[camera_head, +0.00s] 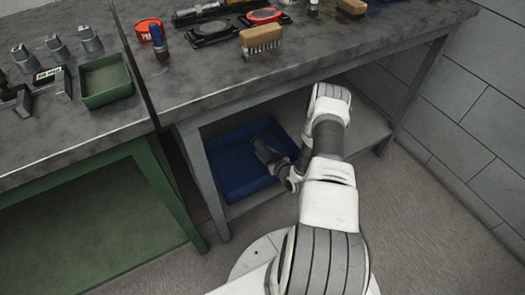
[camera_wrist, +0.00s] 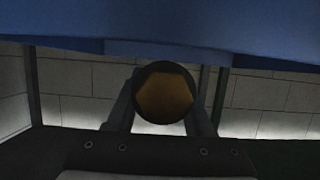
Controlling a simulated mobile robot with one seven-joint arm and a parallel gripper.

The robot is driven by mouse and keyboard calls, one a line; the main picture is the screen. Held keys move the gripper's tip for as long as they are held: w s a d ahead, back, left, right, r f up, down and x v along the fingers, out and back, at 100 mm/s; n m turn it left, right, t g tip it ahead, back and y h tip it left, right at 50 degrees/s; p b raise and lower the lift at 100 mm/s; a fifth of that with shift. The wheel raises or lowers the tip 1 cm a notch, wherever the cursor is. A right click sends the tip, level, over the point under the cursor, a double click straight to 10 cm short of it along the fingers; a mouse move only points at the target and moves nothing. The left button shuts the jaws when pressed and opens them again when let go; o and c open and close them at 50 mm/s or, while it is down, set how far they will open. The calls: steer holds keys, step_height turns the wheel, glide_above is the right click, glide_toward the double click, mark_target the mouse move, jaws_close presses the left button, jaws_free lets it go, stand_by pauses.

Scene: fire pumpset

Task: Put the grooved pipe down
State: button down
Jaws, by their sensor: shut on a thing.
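The grooved pipe (camera_wrist: 165,93) shows end-on in the wrist view, with a dark round rim and a brownish-orange inside. My gripper (camera_wrist: 164,108) is shut on it, one finger on each side. In the head view my gripper (camera_head: 268,154) reaches under the grey workbench, over the blue bin (camera_head: 226,187). A dark cylindrical shape there blends with the gripper, so the pipe cannot be told apart clearly. The blue bin also fills the top of the wrist view (camera_wrist: 160,30). Whether the pipe touches the bin cannot be told.
The bin stands on the lower shelf of the workbench (camera_head: 205,92), between its legs. The benchtop holds a wooden brush (camera_head: 260,38), a red tin (camera_head: 148,29) and tools. A green tray (camera_head: 105,82) sits on the left bench. A block wall is at right.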

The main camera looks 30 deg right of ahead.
steer(key=shift+f, duration=0.25)
steer(key=shift+f, duration=0.15)
steer(key=shift+c, duration=1.4)
jaws_free()
